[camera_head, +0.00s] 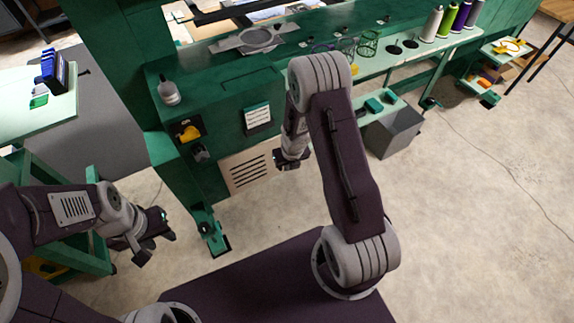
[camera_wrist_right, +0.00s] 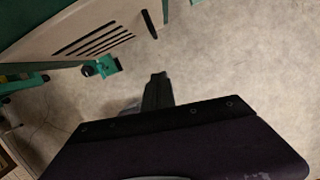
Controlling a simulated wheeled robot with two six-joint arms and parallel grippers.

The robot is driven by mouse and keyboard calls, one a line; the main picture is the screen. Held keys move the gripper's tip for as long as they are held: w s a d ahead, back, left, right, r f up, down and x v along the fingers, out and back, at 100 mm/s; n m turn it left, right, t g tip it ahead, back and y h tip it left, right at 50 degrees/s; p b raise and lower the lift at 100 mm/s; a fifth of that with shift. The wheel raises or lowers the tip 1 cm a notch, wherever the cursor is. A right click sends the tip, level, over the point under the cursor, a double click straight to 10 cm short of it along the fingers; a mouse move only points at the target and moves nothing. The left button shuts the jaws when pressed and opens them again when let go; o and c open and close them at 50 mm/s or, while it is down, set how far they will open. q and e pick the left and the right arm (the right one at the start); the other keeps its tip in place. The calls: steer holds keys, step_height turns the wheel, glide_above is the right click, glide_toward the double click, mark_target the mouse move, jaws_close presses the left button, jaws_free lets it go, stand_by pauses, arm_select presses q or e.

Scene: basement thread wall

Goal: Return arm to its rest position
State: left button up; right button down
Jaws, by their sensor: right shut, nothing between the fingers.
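My right arm rises from my base in the middle of the head view and bends over at its elbow. Its gripper (camera_head: 290,163) hangs below the elbow, in front of the green machine's vented beige panel, and is small and partly shaded there. In the right wrist view the right gripper's dark fingers (camera_wrist_right: 158,88) are together with nothing between them. My left gripper (camera_head: 156,247) is at the lower left in the head view, above the floor. Its fingers look apart and empty.
A green machine (camera_head: 225,110) with a beige vented panel (camera_head: 247,170) stands ahead. A grey bin (camera_head: 394,134) is right of my right arm. Thread spools (camera_head: 446,20) stand on the far bench. A pale green table (camera_head: 18,108) is at left. Open floor (camera_head: 470,220) lies at right.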

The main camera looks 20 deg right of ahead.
step_height(320, 180, up, 16)
steer(key=a+r+m+t+h, duration=0.1)
steer(key=a+m+t, duration=0.15)
steer(key=m, duration=0.75)
steer(key=s+a+m+g, duration=0.1)
steer(key=s+m+g, duration=0.1)
steer(key=s+m, duration=0.6)
steer(key=s+a+f+m+g+y, duration=0.1)
steer(key=s+m, duration=0.6)
steer(key=m, duration=1)
steer(key=shift+s+a+f+m+g, duration=0.3)
steer(key=shift+s+a+g, duration=0.1)
steer(key=shift+g, duration=0.15)
